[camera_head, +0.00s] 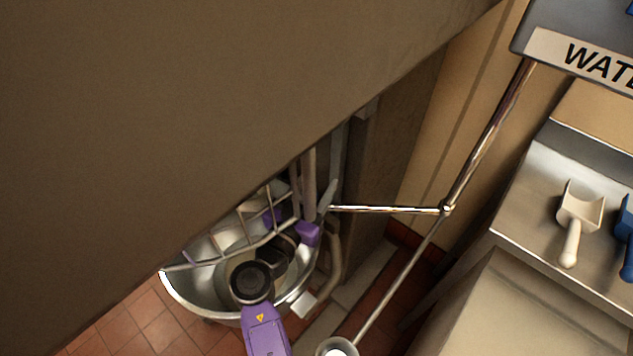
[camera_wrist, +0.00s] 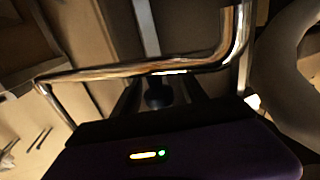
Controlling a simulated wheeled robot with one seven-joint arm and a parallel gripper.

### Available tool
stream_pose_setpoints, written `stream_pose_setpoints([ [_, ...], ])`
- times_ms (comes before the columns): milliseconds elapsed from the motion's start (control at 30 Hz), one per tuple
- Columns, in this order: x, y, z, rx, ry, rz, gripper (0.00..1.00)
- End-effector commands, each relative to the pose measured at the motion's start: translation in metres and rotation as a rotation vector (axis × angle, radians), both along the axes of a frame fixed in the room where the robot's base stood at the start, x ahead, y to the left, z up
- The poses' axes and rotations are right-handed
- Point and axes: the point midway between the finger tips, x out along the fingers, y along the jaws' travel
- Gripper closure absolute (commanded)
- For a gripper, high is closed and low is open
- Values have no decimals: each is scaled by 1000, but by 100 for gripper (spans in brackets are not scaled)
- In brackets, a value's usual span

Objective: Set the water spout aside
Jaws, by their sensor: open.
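The water spout (camera_head: 388,209) is a thin chrome jointed pipe. It runs down from the WATER sign to an elbow, then left to an end at the mixer bowl's right side. In the wrist view, the chrome spout (camera_wrist: 140,70) crosses close in front of my gripper (camera_wrist: 160,95) and bends at its right end. My gripper (camera_head: 290,226) is open, over the bowl near the spout's left end. It is partly hidden behind my own arm and the guard bars. I cannot tell whether it touches the spout.
The steel bowl (camera_head: 186,296) has a wire guard (camera_head: 215,249) above it. A large brown machine body (camera_head: 180,100) blocks the upper left. At right, a white scoop (camera_head: 578,218) lies on a steel counter (camera_head: 535,200). Tiled floor (camera_head: 130,325) shows at lower left.

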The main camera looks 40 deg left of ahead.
Motion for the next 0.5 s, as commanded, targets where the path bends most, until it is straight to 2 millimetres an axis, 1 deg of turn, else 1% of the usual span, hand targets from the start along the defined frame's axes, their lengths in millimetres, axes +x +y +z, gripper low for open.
stream_pose_setpoints([
  [233, 2, 0, 0, 0, 0, 0, 50],
  [267, 1, 0, 0, 0, 0, 0, 51],
  [300, 1, 0, 0, 0, 0, 0, 59],
  [467, 1, 0, 0, 0, 0, 0, 91],
  [500, 1, 0, 0, 0, 0, 0, 99],
])
